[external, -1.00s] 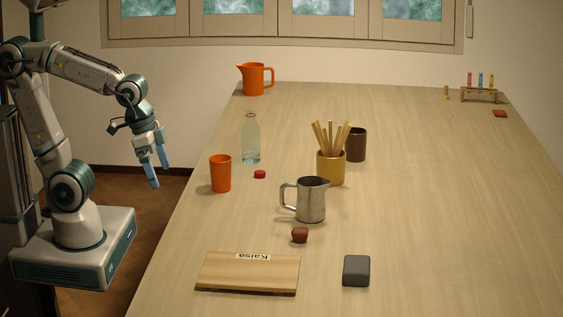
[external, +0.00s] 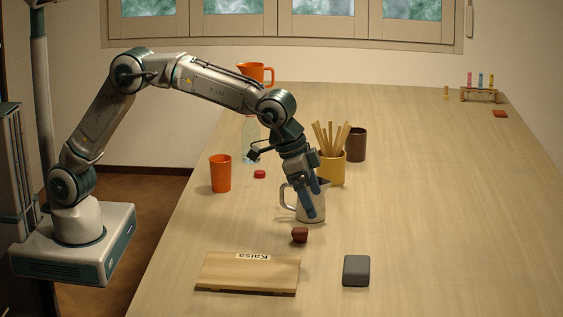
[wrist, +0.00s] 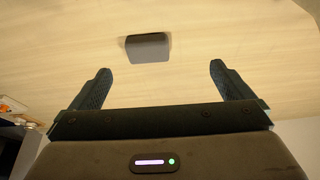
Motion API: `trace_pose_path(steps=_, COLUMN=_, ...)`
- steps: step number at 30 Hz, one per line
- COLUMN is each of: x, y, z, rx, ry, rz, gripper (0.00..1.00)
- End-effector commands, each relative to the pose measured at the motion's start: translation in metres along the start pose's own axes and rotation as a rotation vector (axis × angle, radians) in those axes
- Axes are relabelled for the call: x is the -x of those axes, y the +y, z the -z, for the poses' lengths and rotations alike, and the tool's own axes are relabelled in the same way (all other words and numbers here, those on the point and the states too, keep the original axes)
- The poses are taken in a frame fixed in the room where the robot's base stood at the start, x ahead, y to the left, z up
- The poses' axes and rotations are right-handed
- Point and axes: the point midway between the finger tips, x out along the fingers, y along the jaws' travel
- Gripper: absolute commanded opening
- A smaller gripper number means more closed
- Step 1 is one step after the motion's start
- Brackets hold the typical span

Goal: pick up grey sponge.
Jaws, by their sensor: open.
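The grey sponge (external: 356,271) is a dark grey block lying flat near the front of the table, right of the wooden board. It also shows in the wrist view (wrist: 147,48), beyond and between my fingertips. My gripper (external: 312,211) is in the air, in front of the metal pitcher in the external view, and points down. In the wrist view my gripper (wrist: 160,78) is open, with its two fingers wide apart and nothing between them. The sponge is apart from the fingers.
A wooden board (external: 247,275) marked "Kaisa" and a small brown lump (external: 299,235) lie near the sponge. The metal pitcher (external: 303,207) is partly hidden by my gripper.

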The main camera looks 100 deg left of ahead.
Motion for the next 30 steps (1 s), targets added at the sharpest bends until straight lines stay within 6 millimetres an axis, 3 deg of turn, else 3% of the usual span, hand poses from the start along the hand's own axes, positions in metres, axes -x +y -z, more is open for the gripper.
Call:
trace_pose_path(steps=3, x=-0.025, y=0.018, z=0.018, rx=-0.004, ry=0.008, rz=-0.003, gripper=1.0)
trace_pose_path(steps=9, x=-0.044, y=0.031, z=0.03, rx=-0.004, ry=0.017, rz=-0.005, gripper=1.0)
trace_pose_path(steps=13, x=-0.059, y=0.032, z=0.031, rx=-0.003, ry=0.015, rz=-0.005, gripper=1.0)
trace_pose_path(steps=21, x=-0.111, y=0.032, z=0.031, rx=-0.003, ry=0.015, rz=-0.006, gripper=1.0)
trace_pose_path(steps=30, x=-0.132, y=0.032, z=0.032, rx=-0.003, ry=0.018, rz=-0.006, gripper=1.0)
